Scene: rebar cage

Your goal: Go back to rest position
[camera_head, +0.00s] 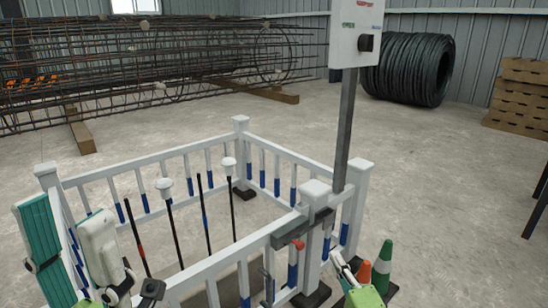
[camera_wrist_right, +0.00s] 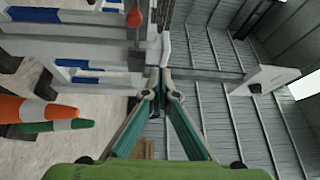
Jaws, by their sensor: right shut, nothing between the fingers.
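My left gripper (camera_head: 66,222) is at the lower left of the head view, beside the white fence. Its two fingers stand wide apart with nothing visible between them. My right gripper (camera_head: 337,258) is low at the right of the fence; its green body shows at the bottom edge. In the right wrist view my right gripper (camera_wrist_right: 163,72) has its fingertips together and holds nothing. A red-tipped lever (camera_head: 298,244) stands at the fence's near corner, left of my right gripper. The red tip also shows in the right wrist view (camera_wrist_right: 135,17), apart from the fingers.
A white fence (camera_head: 150,158) encloses several thin rods. A control box (camera_head: 357,32) stands on a grey pole. Orange (camera_head: 364,273) and green (camera_head: 383,262) cones stand beside my right gripper. A rebar cage (camera_head: 150,55) and wire coil (camera_head: 408,69) lie behind.

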